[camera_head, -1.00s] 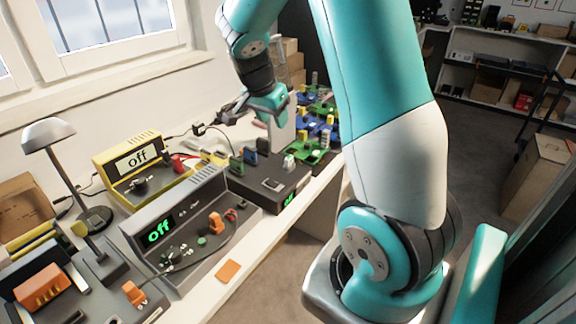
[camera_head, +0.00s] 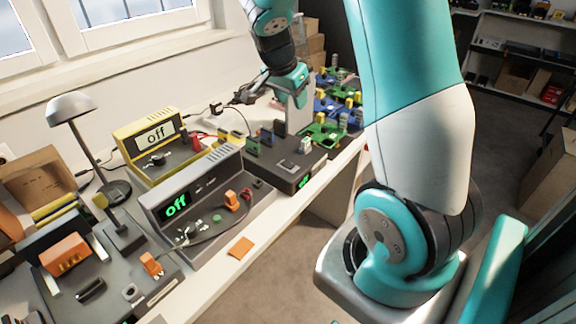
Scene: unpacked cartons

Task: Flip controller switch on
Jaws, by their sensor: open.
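A dark box (camera_head: 265,181) with upright cards in slots and a small pale switch-like part (camera_head: 290,164) on top sits towards the back of the bench. A green display (camera_head: 305,182) on its front is too small to read. A grey unit (camera_head: 205,215) nearer me shows "off" in green, with knobs and an orange plug. A yellow meter (camera_head: 157,148) behind it also shows "off". I cannot tell for certain which is the controller. My gripper (camera_head: 238,98) is open and empty, pointing left above the back of the bench, apart from all of these.
A desk lamp (camera_head: 72,108) stands at the left. A dark device with an orange block (camera_head: 65,253) is at the front left. Green and blue boards (camera_head: 325,132) lie beyond the dark box. An orange card (camera_head: 241,246) lies near the bench edge. Cables cross between units.

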